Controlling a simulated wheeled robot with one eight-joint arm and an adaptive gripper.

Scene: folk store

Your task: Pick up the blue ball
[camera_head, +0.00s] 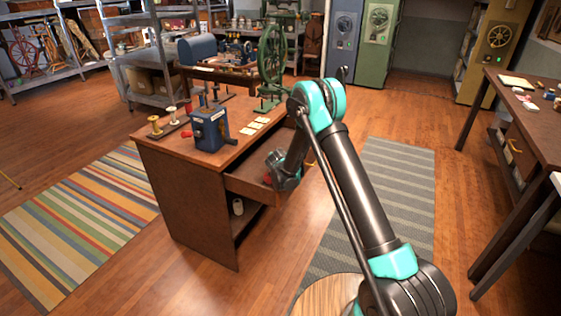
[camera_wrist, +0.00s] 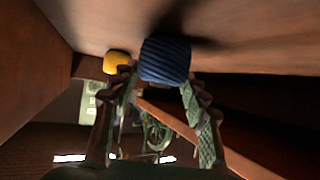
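The blue ball (camera_wrist: 165,60) is ribbed like wound yarn. It shows in the wrist view, against a brown wooden surface, just beyond and between the fingertips. My gripper (camera_wrist: 161,84) is open, with one finger on either side of the ball's near end. I cannot tell whether either fingertip touches it. In the head view my gripper (camera_head: 283,178) reaches down into the open drawer (camera_head: 245,185) of the wooden desk (camera_head: 190,195). The blue ball is not visible there.
A yellow ball (camera_wrist: 117,61) lies beside the left finger in the wrist view. Wooden drawer walls (camera_wrist: 35,45) stand close around my gripper. On the desk top are a blue device (camera_head: 209,130), spools (camera_head: 155,124) and pale cards (camera_head: 257,123).

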